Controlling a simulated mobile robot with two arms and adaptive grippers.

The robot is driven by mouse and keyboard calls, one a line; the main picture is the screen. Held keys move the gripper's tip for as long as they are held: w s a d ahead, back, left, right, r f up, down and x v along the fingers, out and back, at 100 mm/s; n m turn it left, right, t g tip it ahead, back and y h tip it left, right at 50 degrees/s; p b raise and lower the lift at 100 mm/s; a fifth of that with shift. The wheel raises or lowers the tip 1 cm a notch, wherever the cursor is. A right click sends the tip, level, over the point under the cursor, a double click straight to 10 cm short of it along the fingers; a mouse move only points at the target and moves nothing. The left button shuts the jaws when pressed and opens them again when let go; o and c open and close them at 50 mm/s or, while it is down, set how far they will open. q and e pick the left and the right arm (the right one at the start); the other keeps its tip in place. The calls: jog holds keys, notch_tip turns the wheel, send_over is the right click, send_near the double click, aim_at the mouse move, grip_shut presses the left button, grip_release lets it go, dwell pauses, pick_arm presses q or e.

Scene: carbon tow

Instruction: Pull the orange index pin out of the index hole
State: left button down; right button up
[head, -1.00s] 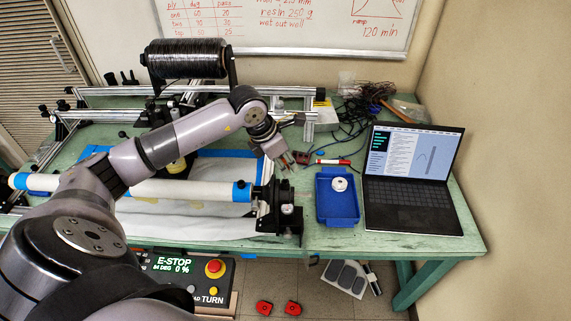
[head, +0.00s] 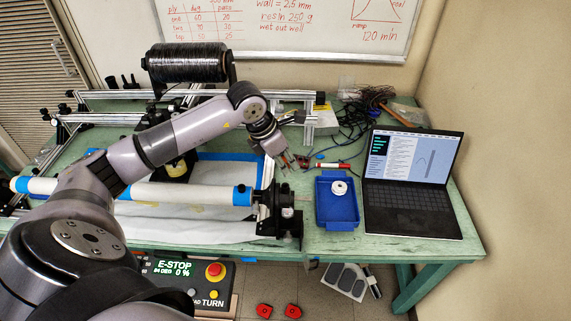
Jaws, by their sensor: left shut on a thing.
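My left gripper (head: 286,161) hangs above and behind the dark end fixture, its fingers pointing down and to the right. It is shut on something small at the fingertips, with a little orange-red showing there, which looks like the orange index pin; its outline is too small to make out. The dark end fixture (head: 289,222) stands at the right end of the white mandrel (head: 180,193) with blue bands. The gripper appears apart from the fixture. I cannot make out the index hole. My right gripper is not in view.
A blue tray (head: 336,223) with a white roll (head: 339,187) in it stands right of the fixture, beside a laptop (head: 408,185). A red marker (head: 333,165) and dark cables (head: 360,112) lie behind. A black tow spool (head: 187,62) is at the back. An E-stop panel (head: 185,282) is in front.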

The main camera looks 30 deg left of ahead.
pick_arm(q)
jog(key=shift+r, duration=0.45)
jog(key=shift+r, duration=0.1)
jog(key=shift+r+p, duration=0.6)
jog(key=shift+r, duration=0.8)
jog(key=shift+r+p, duration=0.55)
jog(key=shift+r, duration=0.95)
jog(key=shift+r, duration=0.1)
jog(key=shift+r+p, duration=0.6)
jog(key=shift+r, duration=0.85)
